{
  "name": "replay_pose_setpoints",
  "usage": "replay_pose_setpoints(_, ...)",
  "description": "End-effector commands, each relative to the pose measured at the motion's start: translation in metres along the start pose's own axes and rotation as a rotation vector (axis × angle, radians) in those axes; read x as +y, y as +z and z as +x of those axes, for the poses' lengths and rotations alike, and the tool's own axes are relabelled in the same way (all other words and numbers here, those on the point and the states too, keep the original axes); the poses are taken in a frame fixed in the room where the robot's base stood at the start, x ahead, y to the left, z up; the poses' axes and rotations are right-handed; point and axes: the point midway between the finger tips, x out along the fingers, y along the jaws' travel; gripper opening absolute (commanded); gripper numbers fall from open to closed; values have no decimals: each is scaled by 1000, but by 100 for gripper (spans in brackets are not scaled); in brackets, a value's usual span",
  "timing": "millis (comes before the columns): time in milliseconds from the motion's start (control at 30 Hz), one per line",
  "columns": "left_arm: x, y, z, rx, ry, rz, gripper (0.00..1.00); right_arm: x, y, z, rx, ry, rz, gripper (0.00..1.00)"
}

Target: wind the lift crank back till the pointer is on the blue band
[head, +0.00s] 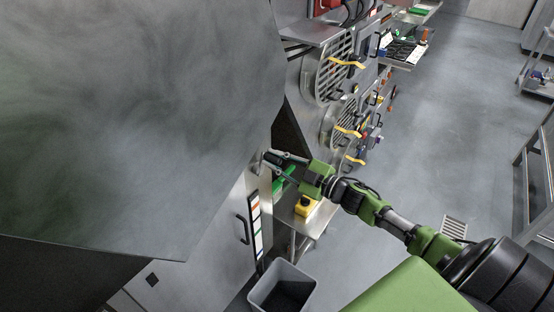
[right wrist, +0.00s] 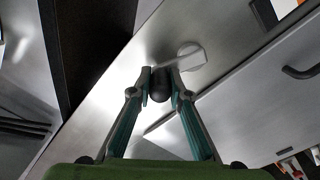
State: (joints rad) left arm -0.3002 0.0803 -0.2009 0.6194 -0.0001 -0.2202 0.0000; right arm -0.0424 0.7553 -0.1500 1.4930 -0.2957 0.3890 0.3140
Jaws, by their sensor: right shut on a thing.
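My right gripper (head: 274,163) reaches the steel cabinet front in the head view. In the right wrist view its two fingers (right wrist: 160,80) are closed around the dark knob (right wrist: 160,92) of the lift crank. The crank's pale arm and round hub (right wrist: 191,57) show just beyond the fingertips, against the steel panel. In the head view the fingers mostly hide the crank. A white strip with coloured bands (head: 254,228) runs down the cabinet front below the gripper. I cannot make out the pointer or which band it is on. My left gripper is not in view.
A large grey steel surface (head: 130,110) fills the left of the head view. A black handle (head: 243,229) sits beside the strip. A grey bin (head: 283,289) stands below. A yellow box (head: 305,206) is on a small steel stand. Open floor (head: 440,120) lies to the right.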

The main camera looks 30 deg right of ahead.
Motion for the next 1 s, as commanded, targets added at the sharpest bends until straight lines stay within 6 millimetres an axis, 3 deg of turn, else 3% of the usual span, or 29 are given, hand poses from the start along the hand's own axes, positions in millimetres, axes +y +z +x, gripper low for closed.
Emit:
replay_pose_setpoints(467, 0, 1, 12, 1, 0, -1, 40, -17, -17, 0, 5, 0, -453, 0)
replay_pose_setpoints(1000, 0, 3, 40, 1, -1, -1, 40, -42, -24, 0, 4, -1, -964, 0)
